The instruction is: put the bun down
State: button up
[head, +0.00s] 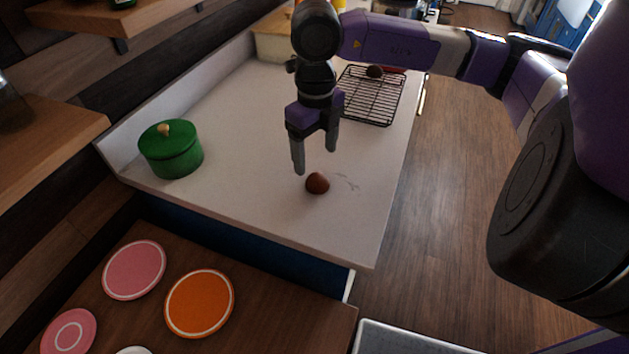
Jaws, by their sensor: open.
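A small reddish-brown bun (317,183) rests on the pale countertop (235,190), not far from its front edge. My gripper (315,160) points down just above and behind the bun in the head view. Its two fingers are apart with nothing between them. The fingertips look clear of the bun, though the exact gap is hard to judge from this angle.
A green lidded pot (171,150) stands at the counter's left. A black wire rack (369,97) with a dark item on it lies behind my gripper. Pink and orange plates (199,303) sit on the lower brown surface in front. Counter around the bun is clear.

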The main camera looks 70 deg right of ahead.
aim_at(318, 176)
jog(key=shift+s+a+f+p, duration=0.1)
jog(key=shift+f+p, duration=0.2)
jog(key=shift+f, duration=0.9)
jog(key=shift+s+d+f+p, duration=0.15)
jog(key=shift+f+p, duration=0.1)
jog(key=shift+f, duration=0.9)
jog(key=shift+s+a+f+p, duration=0.15)
jog(key=shift+f+p, duration=0.15)
jog(key=shift+f, duration=0.9)
jog(key=c, duration=1.6)
jog(key=shift+o, duration=0.2)
jog(key=shift+r, duration=0.15)
